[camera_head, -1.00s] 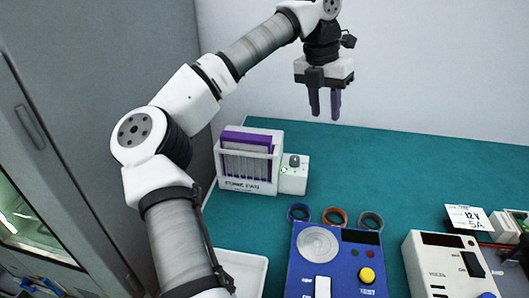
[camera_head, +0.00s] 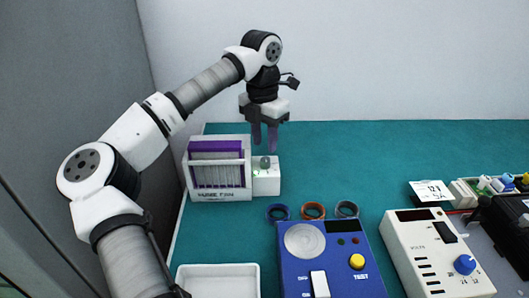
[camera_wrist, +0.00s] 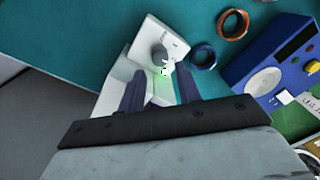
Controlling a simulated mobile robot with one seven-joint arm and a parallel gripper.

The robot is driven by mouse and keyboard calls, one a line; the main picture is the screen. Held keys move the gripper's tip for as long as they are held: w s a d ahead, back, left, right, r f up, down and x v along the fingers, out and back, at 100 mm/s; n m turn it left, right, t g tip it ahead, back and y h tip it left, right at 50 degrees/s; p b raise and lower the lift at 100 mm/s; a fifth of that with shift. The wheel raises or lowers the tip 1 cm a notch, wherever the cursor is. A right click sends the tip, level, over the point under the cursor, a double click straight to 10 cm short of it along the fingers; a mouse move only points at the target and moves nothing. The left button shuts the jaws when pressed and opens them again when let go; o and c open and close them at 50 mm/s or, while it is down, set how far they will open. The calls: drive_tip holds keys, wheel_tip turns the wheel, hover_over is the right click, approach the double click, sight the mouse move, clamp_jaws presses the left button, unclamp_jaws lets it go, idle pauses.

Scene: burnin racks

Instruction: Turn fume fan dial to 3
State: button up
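The fume fan (camera_head: 218,170) is a white box with a purple-edged filter, at the back left of the teal bench. Its small grey dial (camera_head: 265,163) sits on the white block at its right side. In the wrist view the dial (camera_wrist: 159,56) shows just beyond the fingertips, with a green-lit mark beside it. The numbers around the dial are too small to read. My gripper (camera_head: 265,146) points down just above the dial, its two purple fingers apart. The wrist view also shows the fingers (camera_wrist: 160,85) apart with nothing between them.
A blue tester (camera_head: 325,260) with a yellow button and a cream meter box (camera_head: 435,255) stand nearer. A white tray (camera_head: 218,280) is at the front left. The bench behind is clear.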

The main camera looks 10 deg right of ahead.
sight(265, 159)
drive_tip(key=shift+s+f+p, duration=0.1)
drive_tip(key=shift+f+p, duration=0.2)
drive_tip(key=shift+f, duration=2.25)
drive_tip(key=c, duration=0.7)
